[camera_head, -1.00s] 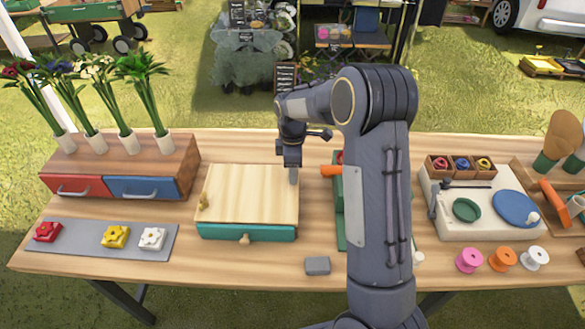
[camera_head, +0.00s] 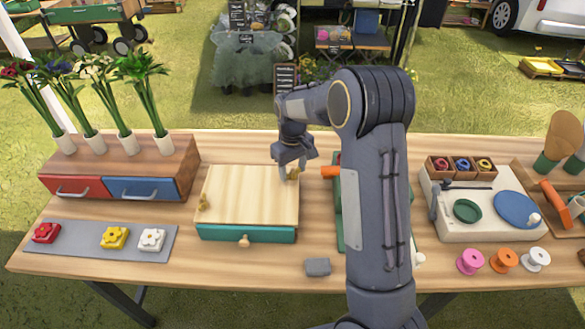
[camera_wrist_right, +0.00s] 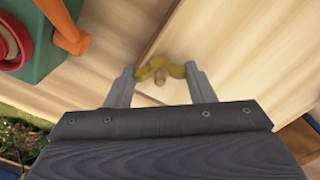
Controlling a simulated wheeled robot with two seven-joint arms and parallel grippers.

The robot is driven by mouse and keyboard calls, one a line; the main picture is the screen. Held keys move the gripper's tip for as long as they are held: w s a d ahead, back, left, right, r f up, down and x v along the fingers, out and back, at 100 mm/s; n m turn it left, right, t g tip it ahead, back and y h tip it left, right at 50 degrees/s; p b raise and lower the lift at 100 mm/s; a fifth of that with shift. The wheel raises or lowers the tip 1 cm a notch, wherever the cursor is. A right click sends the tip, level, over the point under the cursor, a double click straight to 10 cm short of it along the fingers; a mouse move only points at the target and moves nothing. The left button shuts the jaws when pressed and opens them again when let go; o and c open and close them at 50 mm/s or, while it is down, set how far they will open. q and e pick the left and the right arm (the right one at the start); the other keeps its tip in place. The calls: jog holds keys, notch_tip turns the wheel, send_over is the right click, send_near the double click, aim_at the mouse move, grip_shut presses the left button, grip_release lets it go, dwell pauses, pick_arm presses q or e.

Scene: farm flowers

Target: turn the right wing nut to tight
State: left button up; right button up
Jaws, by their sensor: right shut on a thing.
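The wooden press (camera_head: 245,195) with a pale top board and a green lower part stands mid-table. The right wing nut (camera_head: 293,173), small and brass-yellow, is at the right edge of its top. My right gripper (camera_head: 288,172) is down at this nut, turned at an angle. In the right wrist view the wing nut (camera_wrist_right: 157,70) sits between the two grey fingertips (camera_wrist_right: 160,82), its wings reaching towards both, around a short post. The gripper is shut on it. The left wing nut (camera_head: 203,202) stands at the press's left edge. My left gripper is not in view.
A green device with an orange handle (camera_head: 331,171) stands close right of the press, partly behind my right arm. A grey block (camera_head: 317,267) lies in front. The drawer box (camera_head: 110,188) and flower tray (camera_head: 75,240) are at left.

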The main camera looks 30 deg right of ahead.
jog(key=m, duration=0.6)
jog(key=m+p, duration=0.1)
jog(key=m, duration=0.5)
jog(key=shift+s+m, duration=0.1)
jog(key=shift+m, duration=0.3)
jog(key=m+p, duration=0.2)
jog(key=m, duration=0.4)
jog(key=m+p, duration=0.2)
jog(key=m, duration=0.4)
jog(key=shift+m, duration=0.5)
jog(key=o, duration=1)
